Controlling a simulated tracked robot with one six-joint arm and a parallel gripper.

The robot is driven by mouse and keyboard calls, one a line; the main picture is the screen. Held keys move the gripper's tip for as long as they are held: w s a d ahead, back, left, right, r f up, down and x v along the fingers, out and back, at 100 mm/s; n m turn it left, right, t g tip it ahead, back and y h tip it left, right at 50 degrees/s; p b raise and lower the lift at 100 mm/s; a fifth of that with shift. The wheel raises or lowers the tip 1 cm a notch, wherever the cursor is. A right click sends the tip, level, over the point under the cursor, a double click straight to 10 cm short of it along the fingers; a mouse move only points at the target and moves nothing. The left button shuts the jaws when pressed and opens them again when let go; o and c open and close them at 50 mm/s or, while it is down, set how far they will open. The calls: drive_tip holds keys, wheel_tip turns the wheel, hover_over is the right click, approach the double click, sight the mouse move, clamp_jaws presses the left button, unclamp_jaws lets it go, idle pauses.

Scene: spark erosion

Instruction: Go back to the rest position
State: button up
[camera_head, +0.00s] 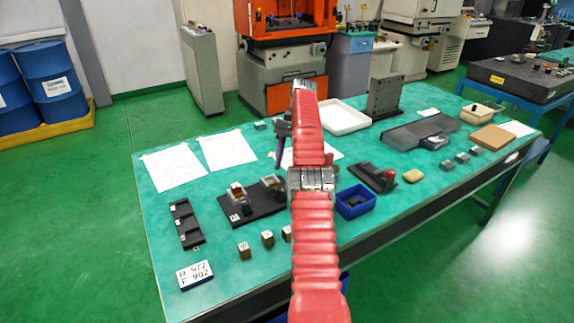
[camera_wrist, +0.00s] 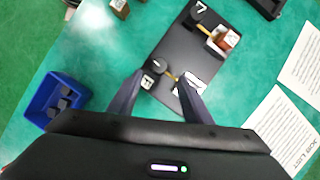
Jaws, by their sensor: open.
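My red arm reaches over the green-topped table (camera_head: 215,215) in the head view. My gripper (camera_wrist: 164,74) shows in the wrist view, its two dark fingers apart with nothing held between them. Below the fingers lies a black board (camera_wrist: 182,52) with marked places; a copper-and-white block (camera_wrist: 222,40) sits near its far end, and a white piece shows by the right fingertip. In the head view the gripper is mostly hidden by the arm; a dark part shows to its left. The black board (camera_head: 262,207) lies left of the arm there.
A blue bin (camera_head: 355,203) with dark pieces stands right of the arm. Small metal cubes (camera_head: 243,250) line the near side. A black rack (camera_head: 186,225) and number plate (camera_head: 195,274) lie left. A white tray (camera_head: 345,118) and tall grey angle plate (camera_head: 385,96) stand behind.

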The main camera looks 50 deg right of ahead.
idle(0.4)
drive_tip(key=w+a+r+n+t+h, duration=0.1)
drive_tip(key=w+a+r+n, duration=0.15)
drive_tip(key=a+r, duration=0.7)
drive_tip(key=w+a+r+n+h, duration=0.2)
drive_tip(key=a+r+n, duration=0.1)
drive_tip(key=a+r, duration=0.6)
drive_tip(key=s+a+r+n+t, duration=0.1)
drive_tip(key=s+a+r+n, duration=0.15)
drive_tip(key=a, duration=0.75)
drive_tip(key=s+a+r+n+t+h, duration=0.1)
drive_tip(key=s+a+n+t, duration=0.15)
drive_tip(key=s+a, duration=0.95)
drive_tip(key=s+a+f+n+t, duration=0.1)
drive_tip(key=s+a+f+n, duration=0.1)
drive_tip(key=s+a+f, duration=0.2)
drive_tip(key=s+a+f+n+t, duration=0.1)
drive_tip(key=s+a+f+n, duration=0.2)
drive_tip(key=s, duration=0.6)
drive_tip(key=shift+s+a+f, duration=0.4)
drive_tip(key=shift+a+f, duration=0.15)
drive_tip(key=shift+f, duration=0.25)
drive_tip(key=shift+n, duration=0.25)
